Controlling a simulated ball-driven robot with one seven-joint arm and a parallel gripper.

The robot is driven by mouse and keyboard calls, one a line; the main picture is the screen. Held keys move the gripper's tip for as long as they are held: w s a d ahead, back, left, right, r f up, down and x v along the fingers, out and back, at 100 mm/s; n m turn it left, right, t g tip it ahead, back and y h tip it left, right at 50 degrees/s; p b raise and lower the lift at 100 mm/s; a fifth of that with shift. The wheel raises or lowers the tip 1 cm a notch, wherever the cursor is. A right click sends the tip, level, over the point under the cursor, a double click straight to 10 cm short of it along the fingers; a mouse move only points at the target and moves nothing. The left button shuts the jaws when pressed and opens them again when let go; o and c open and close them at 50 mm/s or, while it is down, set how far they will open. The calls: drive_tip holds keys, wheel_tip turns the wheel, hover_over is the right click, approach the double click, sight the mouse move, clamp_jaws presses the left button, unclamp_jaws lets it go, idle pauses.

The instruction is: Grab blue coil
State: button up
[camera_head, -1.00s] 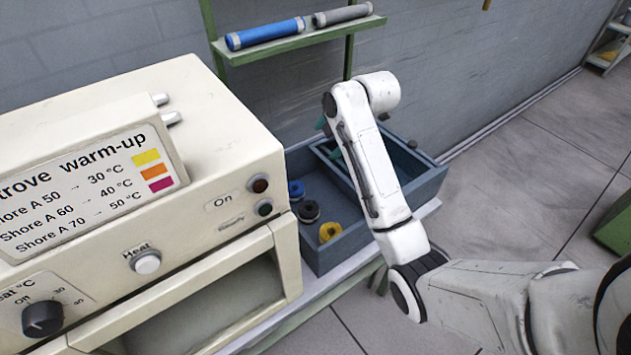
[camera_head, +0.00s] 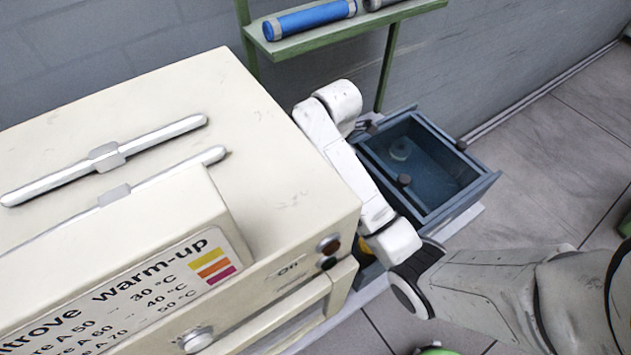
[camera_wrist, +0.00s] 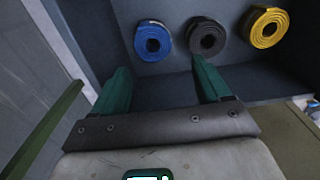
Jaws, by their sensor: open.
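The blue coil (camera_wrist: 153,41) lies in the grey-blue bin at the top of the wrist view, with its round hole facing the camera. My gripper (camera_wrist: 160,65) is open and empty, its two green fingers spread below the coil in the picture. The blue coil sits just past the fingertips, between their lines, and does not appear gripped. A black coil (camera_wrist: 206,37) is to its right, near the right finger's line, and a yellow coil (camera_wrist: 266,27) is further right. In the head view my arm and the oven hide my gripper and the blue coil.
The cream warm-up oven (camera_head: 250,120) stands close on the left of my arm. The blue bin's right compartment (camera_head: 435,175) holds a pale ring. A green shelf (camera_head: 345,30) with a blue roll (camera_head: 310,18) is above, by the wall.

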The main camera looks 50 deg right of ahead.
drive_tip(key=f+b, duration=0.1)
drive_tip(key=f, duration=0.1)
drive_tip(key=f+b, duration=0.1)
drive_tip(key=b, duration=0.1)
drive_tip(key=w+f+b, duration=0.1)
drive_tip(key=f+b, duration=0.1)
drive_tip(key=shift+f, duration=0.3)
drive_tip(key=shift+d+f, duration=0.2)
drive_tip(key=shift+f, duration=1.1)
drive_tip(key=shift+d+f, duration=0.15)
drive_tip(key=shift+f, duration=1.15)
drive_tip(key=c, duration=0.7)
drive_tip(key=shift+c, duration=0.4)
drive_tip(key=shift+r+p, duration=0.15)
drive_tip(key=shift+p, duration=0.15)
